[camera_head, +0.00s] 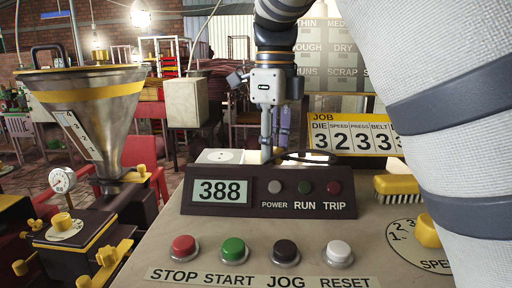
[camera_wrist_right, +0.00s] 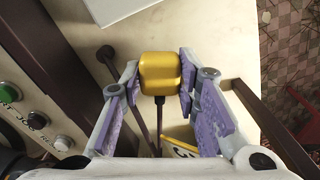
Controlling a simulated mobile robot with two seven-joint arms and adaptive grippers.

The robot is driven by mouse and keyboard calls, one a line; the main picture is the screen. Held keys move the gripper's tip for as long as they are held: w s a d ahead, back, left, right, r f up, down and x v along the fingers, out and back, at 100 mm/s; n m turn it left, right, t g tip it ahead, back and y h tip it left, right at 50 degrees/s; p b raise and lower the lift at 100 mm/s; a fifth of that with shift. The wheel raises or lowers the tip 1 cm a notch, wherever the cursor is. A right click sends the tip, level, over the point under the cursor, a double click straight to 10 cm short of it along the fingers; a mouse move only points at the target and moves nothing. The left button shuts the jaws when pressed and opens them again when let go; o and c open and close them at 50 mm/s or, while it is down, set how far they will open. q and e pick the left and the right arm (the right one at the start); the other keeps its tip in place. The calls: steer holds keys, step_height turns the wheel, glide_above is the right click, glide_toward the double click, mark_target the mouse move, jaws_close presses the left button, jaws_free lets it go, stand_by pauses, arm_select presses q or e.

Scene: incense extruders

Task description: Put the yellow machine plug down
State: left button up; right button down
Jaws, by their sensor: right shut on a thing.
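The yellow machine plug (camera_wrist_right: 160,72) is a rounded block with a dark cord leading from it toward the bottom of the right wrist view. My right gripper (camera_wrist_right: 160,80) has its purple-padded fingers shut on the plug from both sides. In the head view my right gripper (camera_head: 275,150) points down just behind the display panel (camera_head: 255,205). The plug cannot be made out there. From these views I cannot tell whether the plug touches the surface below. My left gripper is not in view.
A white socket box (camera_head: 220,157) stands left of my right gripper. A dark cable loop (camera_head: 308,157) and the yellow JOB sign (camera_head: 350,120) are to its right. A brush (camera_head: 397,188) lies farther right. A metal hopper (camera_head: 95,110) stands at the left. Buttons line the console front.

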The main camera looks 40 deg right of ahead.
steer(key=shift+w+a+f, duration=0.15)
steer(key=shift+w+a, duration=0.1)
steer(key=shift+w, duration=0.25)
steer(key=shift+s+d+f, duration=0.1)
steer(key=shift+s+f, duration=0.05)
steer(key=shift+f, duration=0.4)
steer(key=c, duration=1.2)
jaws_free()
step_height(320, 180, up, 13)
steer(key=shift+r+b, duration=0.1)
steer(key=shift+b, duration=0.3)
